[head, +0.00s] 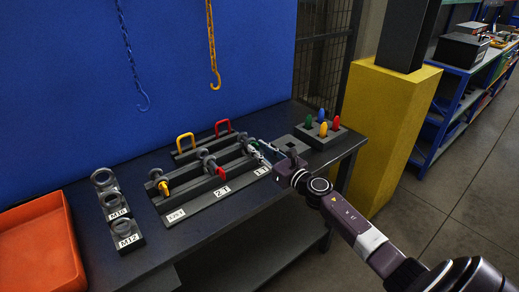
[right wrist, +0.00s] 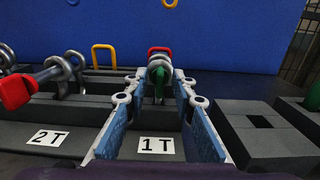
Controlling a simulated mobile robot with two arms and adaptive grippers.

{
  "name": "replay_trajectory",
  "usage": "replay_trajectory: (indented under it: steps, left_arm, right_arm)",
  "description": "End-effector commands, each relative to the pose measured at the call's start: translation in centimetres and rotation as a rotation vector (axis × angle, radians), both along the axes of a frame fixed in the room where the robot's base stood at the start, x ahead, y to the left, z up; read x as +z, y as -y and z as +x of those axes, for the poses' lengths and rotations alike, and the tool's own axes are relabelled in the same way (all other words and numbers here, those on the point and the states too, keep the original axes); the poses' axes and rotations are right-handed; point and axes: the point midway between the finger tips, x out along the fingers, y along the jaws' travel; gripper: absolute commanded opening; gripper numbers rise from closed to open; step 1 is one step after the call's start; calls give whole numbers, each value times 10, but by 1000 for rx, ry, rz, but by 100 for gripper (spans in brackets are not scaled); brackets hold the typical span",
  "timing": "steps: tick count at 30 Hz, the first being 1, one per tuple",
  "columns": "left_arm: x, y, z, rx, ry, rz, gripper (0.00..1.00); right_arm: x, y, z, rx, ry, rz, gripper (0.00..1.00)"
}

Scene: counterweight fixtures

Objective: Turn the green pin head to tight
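In the right wrist view the green pin head (right wrist: 159,90) faces me on a grey shackle (right wrist: 160,66) behind the 1T label (right wrist: 157,145). My right gripper (right wrist: 160,80) is open, with one finger on each side of the pin head and a gap visible on both sides. My left gripper is not in view.
A red pin head (right wrist: 16,91) on the 2T shackle is left of my fingers, and a yellow one (head: 164,188) is farther left. A block with coloured pegs (head: 321,133) stands right. An orange tray (head: 38,250) and grey rings (head: 122,226) are left. Hooks (head: 214,84) hang behind.

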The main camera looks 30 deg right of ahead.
Motion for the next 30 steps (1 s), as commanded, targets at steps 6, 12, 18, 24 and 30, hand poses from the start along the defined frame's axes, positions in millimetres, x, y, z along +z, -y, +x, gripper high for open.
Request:
replay_trajectory:
  steps: [6, 12, 18, 24, 30]
  left_arm:
    - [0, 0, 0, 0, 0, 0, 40]
    - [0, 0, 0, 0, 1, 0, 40]
    - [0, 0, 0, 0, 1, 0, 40]
    - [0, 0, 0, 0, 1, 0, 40]
    - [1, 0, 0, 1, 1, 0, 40]
  right_arm:
    - [0, 0, 0, 0, 0, 0, 15]
    - [0, 0, 0, 0, 0, 0, 0]
    - [0, 0, 0, 0, 0, 2, 0]
    - [0, 0, 0, 0, -3, 37, 0]
    - [0, 1, 0, 0, -12, 139, 0]
